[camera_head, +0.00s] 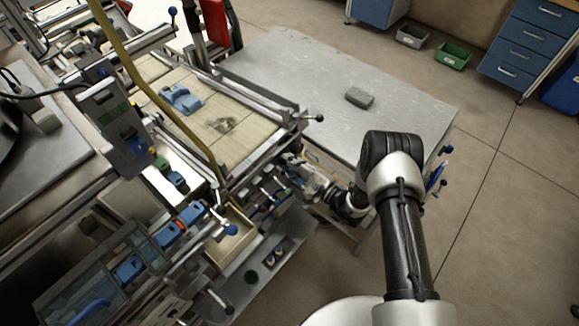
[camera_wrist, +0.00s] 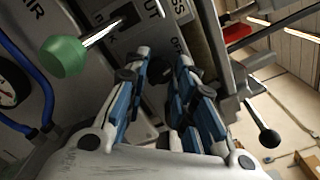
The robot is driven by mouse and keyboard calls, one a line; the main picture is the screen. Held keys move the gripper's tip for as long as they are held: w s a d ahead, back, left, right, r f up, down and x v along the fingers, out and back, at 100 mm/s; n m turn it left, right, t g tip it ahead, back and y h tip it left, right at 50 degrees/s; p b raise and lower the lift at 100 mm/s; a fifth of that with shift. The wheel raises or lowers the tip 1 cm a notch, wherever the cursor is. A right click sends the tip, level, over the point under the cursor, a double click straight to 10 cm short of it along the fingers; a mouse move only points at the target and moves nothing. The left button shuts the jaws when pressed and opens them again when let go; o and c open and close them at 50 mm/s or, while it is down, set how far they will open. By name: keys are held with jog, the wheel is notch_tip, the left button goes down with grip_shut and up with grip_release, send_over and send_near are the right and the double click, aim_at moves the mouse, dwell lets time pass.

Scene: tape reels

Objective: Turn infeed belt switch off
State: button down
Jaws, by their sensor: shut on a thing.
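My gripper (camera_wrist: 162,68) is in the wrist view, its two blue and black fingers reaching up to a grey labelled panel (camera_wrist: 105,18). The fingers are closed on a small dark switch knob (camera_wrist: 158,72) on that panel. Most of the knob is hidden between the fingers. Lettering that looks like "OFF" stands beside the right finger; I cannot read the switch's full label or its setting. In the head view my arm reaches down to the machine's front side, and the gripper (camera_head: 292,168) is small and partly lost among the machine parts.
A green-knobbed lever (camera_wrist: 65,55) stands left of the fingers. A black ball-ended lever (camera_wrist: 268,138) is on the right. Blue hoses (camera_wrist: 30,75) run along the left. In the head view, a grey table (camera_head: 300,75) holds a grey block (camera_head: 359,97). Floor at right is open.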

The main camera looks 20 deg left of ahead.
jog(key=shift+n+b, duration=0.65)
jog(key=shift+n, duration=1.05)
jog(key=c, duration=1.3)
grip_release()
jog(key=v, duration=1.2)
